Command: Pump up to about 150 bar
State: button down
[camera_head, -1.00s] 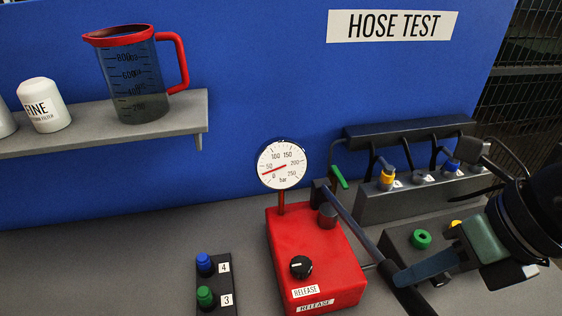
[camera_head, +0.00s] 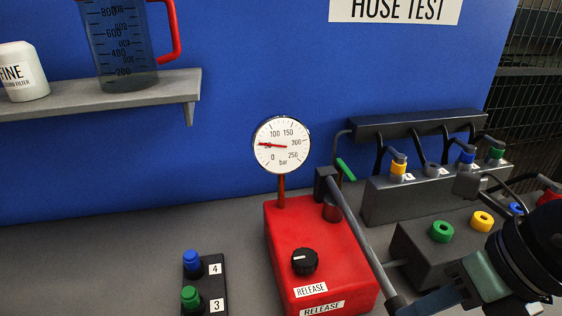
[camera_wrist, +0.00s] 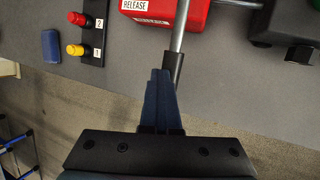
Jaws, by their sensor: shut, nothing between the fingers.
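The red pump (camera_head: 310,248) stands on the grey bench with a black release knob (camera_head: 304,261), its white mark pointing left. Its round gauge (camera_head: 282,145) has a red needle at about 50 bar. The grey pump lever (camera_head: 355,231) slopes down to the right along the pump's right side. Its dark grip also shows in the wrist view (camera_wrist: 177,63). My gripper (camera_head: 400,308) is shut and empty, with its blue fingers at the lever's grip; in the wrist view the fingertips (camera_wrist: 161,73) overlap the grip. I cannot tell whether they touch it.
Left of the pump is a black block (camera_head: 204,283) with blue and green caps. A dark box (camera_head: 425,258) with green and yellow rings and a hose manifold (camera_head: 400,203) stand to the right. A shelf (camera_head: 120,97) holds a jug (camera_head: 122,45) and a white canister (camera_head: 20,75).

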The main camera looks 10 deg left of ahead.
notch_tip(320, 180, up, 12)
jog(key=p, duration=0.8)
jog(key=shift+f, duration=0.15)
notch_tip(320, 180, down, 12)
jog(key=b, duration=1.1)
jog(key=shift+f, duration=0.2)
notch_tip(320, 180, up, 12)
jog(key=p, duration=0.8)
jog(key=shift+r, duration=0.2)
